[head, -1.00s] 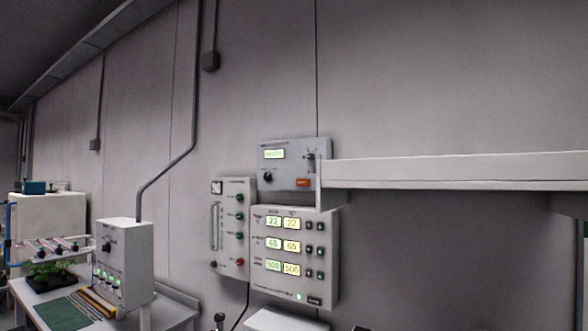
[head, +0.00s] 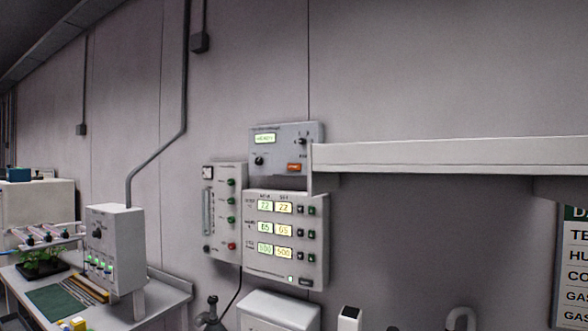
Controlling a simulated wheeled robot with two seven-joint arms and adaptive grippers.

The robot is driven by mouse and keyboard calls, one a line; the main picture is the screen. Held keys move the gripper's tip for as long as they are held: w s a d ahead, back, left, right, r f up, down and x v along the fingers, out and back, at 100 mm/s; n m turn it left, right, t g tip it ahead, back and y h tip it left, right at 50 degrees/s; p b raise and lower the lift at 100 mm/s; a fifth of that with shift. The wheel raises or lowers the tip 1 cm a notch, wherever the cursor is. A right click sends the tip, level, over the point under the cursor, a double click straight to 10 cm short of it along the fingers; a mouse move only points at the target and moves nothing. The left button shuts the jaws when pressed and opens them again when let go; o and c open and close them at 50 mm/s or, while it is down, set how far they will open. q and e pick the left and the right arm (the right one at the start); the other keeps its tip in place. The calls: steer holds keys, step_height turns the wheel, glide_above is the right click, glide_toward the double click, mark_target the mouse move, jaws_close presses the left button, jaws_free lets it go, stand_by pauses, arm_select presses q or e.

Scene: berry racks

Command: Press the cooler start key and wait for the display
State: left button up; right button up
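Several control boxes hang on the grey wall in the head view. The upper grey box (head: 284,139) has a small lit green display (head: 264,139), a black knob, a small switch and an orange-red key (head: 294,167). The display's text is too blurred to read. Below it, a larger panel (head: 286,272) shows two columns of lit digits, among them 22 and 65, with small dark keys beside them. I cannot tell which key is the cooler start key. Neither of my grippers is in view.
A white shelf (head: 430,157) juts from the wall to the right of the boxes. A narrow panel (head: 224,174) with green and red buttons hangs at their left. A bench (head: 160,300) at the lower left carries a grey box (head: 115,235) and a plant tray. A sign (head: 572,265) shows at the right edge.

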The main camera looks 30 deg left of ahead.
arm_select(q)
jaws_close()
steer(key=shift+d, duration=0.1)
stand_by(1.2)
